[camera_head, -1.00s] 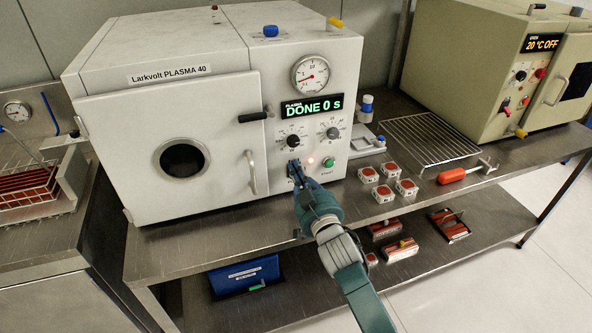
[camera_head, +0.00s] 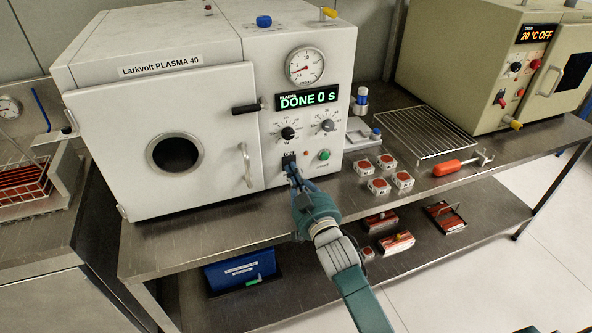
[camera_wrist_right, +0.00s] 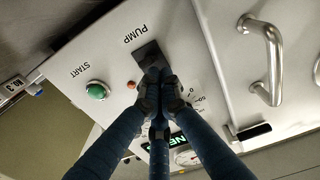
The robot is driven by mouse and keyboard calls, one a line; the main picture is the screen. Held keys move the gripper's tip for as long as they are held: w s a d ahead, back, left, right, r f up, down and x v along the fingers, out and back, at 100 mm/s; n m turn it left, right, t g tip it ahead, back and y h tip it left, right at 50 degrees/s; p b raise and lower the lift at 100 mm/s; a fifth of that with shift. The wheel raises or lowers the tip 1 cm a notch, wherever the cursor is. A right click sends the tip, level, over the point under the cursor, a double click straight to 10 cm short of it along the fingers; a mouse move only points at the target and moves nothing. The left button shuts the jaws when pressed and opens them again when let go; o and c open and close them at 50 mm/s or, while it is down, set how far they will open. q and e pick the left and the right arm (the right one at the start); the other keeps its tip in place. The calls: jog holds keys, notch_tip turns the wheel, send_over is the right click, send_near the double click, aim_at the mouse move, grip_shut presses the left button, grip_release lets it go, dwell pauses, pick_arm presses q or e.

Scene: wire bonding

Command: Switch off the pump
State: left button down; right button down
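The white plasma machine (camera_head: 185,95) stands on the steel bench, and its display (camera_head: 308,99) reads "DONE 0 s". Its black pump switch (camera_head: 289,159) is low on the front panel; in the right wrist view the switch (camera_wrist_right: 150,55) sits beside the word PUMP. My right gripper (camera_head: 294,175) is at the switch, its fingertips together (camera_wrist_right: 160,82) at the switch's lower edge in the wrist view. They partly hide it, and I cannot tell whether they touch. My left gripper is not in view.
The green start button (camera_head: 323,155) is just right of the switch, and the door handle (camera_head: 246,166) is to its left. Several small red-topped blocks (camera_head: 379,186), a wire rack (camera_head: 428,132) and an orange-handled tool (camera_head: 447,168) lie on the bench to the right. A beige oven (camera_head: 460,75) stands behind.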

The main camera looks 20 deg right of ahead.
jog(key=s, duration=1.1)
jog(key=shift+s+d+f, duration=0.2)
jog(key=shift+s, duration=0.2)
